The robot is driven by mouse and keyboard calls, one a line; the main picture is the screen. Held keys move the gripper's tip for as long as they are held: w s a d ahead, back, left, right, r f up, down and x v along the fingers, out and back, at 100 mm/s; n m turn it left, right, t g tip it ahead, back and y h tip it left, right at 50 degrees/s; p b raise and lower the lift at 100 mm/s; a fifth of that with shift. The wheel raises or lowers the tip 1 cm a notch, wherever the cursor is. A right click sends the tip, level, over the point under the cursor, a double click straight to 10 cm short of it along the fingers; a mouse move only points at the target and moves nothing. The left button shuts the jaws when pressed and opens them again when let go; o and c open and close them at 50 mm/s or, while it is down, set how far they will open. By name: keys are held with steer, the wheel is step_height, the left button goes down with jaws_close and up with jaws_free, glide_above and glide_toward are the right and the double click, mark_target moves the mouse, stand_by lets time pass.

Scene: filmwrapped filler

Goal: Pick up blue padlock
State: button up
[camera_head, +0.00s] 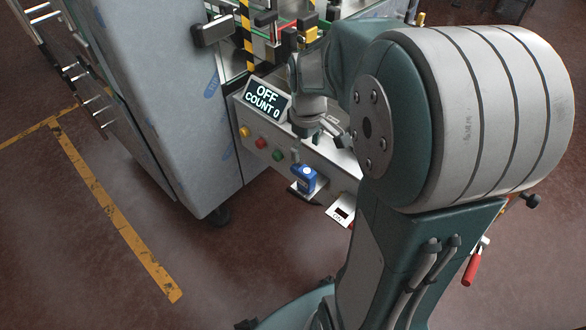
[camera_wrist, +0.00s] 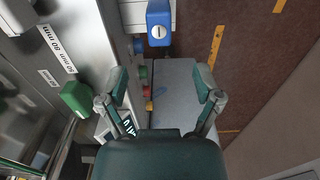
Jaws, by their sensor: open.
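The blue padlock (camera_head: 304,178) sits on a small ledge on the front of the machine, below the row of buttons, in the head view. In the wrist view the padlock (camera_wrist: 159,22) is at the top centre, with a light slot mark on its face. My gripper (camera_wrist: 160,82) is open and empty, its two green-padded fingers spread wide. The padlock lies beyond the fingertips, roughly centred between them, and apart from them. In the head view my arm partly hides the gripper.
A tall grey cabinet (camera_head: 168,105) stands to the left. A white card holder (camera_head: 341,211) is right of the padlock. A green block (camera_wrist: 78,98) is left of my fingers. Floor lies open in front.

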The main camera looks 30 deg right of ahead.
mark_target(307, 171)
steer(key=f, duration=1)
steer(key=shift+s+d, duration=0.1)
steer(key=shift+s, duration=0.15)
jaws_close()
